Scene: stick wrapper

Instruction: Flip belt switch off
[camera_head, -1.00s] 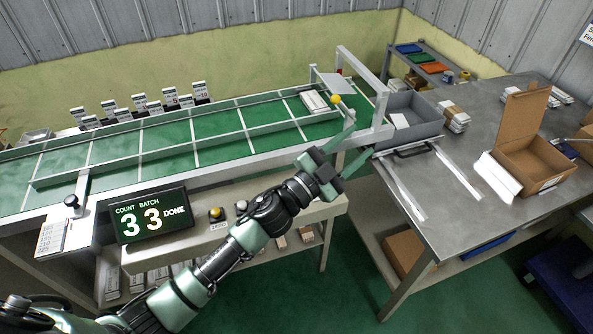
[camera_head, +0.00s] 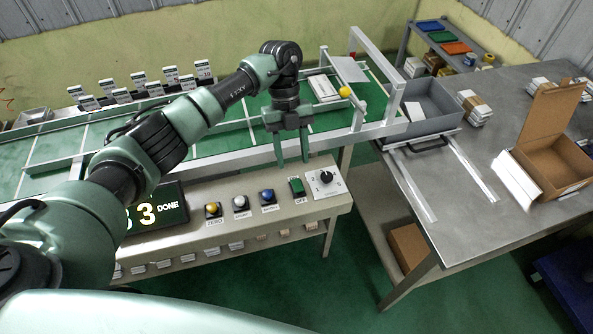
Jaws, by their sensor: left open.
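The belt switch is a green rocker (camera_head: 297,187) on the control panel (camera_head: 225,228), with an "OFF" label just below it. It sits between a blue button (camera_head: 267,197) and a black dial (camera_head: 326,177). My left gripper (camera_head: 293,160) points down above and behind the switch, in front of the belt's rail. Its two fingers are apart with nothing between them. They look close to the switch, but I cannot tell whether they touch the panel. The green belt (camera_head: 225,140) runs behind. My right gripper is not in view.
A yellow button (camera_head: 213,209) and a white button (camera_head: 240,203) sit left on the panel. The display (camera_head: 160,212) is partly hidden by my left arm. A grey tray (camera_head: 428,112) stands at the belt's end. An open cardboard box (camera_head: 548,160) stands on the table at right.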

